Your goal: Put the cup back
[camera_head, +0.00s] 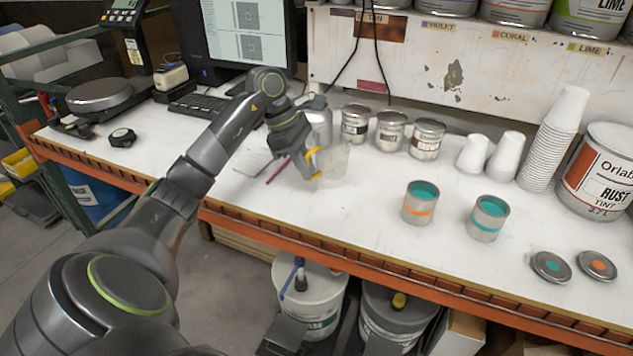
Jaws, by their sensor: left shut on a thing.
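My left gripper (313,163) is over the white bench, left of its middle, with yellow on its fingers. It is shut on a pale, see-through cup (336,163), which shows just right of the fingers. The cup's near side is partly hidden by the gripper, and I cannot tell whether its base touches the bench. A tall stack of white cups (551,135) stands at the right, with two shorter white cup stacks (506,157) and (473,154) beside it. My right gripper is not in view.
Two open cans with teal contents, one orange-banded (420,208) and one teal-banded (488,222), stand front right. Two lids (551,267) and (597,266) lie near the edge. Small closed cans (391,131) stand behind the gripper. A large Rust can (601,181) is far right.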

